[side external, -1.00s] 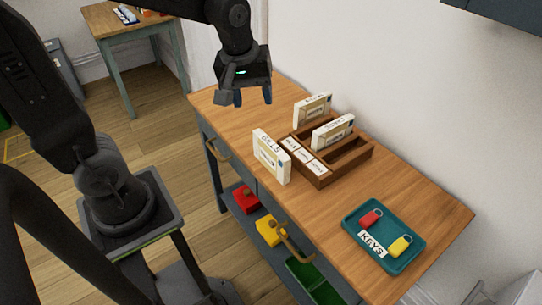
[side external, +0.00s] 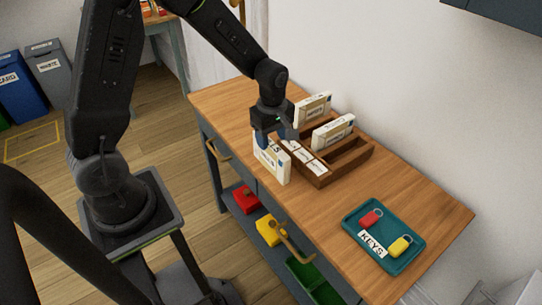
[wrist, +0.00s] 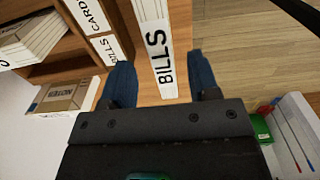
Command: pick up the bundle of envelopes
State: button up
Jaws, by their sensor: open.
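The bundle of envelopes marked BILLS (side external: 272,165) stands upright on the wooden tabletop, in front of the sorter's left end. In the wrist view the bundle (wrist: 153,22) shows its labelled edge at the top middle. My gripper (side external: 275,138) is open just above it and hides its upper part in the side view. In the wrist view the blue fingers of my gripper (wrist: 161,82) are apart, one on each side of the bundle's line. I see no contact with it.
The table's front edge is near.

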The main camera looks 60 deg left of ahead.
aim_at(271, 144)
jog(key=shift+a+f, duration=0.15)
jog(key=shift+f, duration=2.75)
jog(key=shift+c, duration=0.4)
jog(key=c, duration=0.9)
grip_shut()
jog(key=shift+r, duration=0.15)
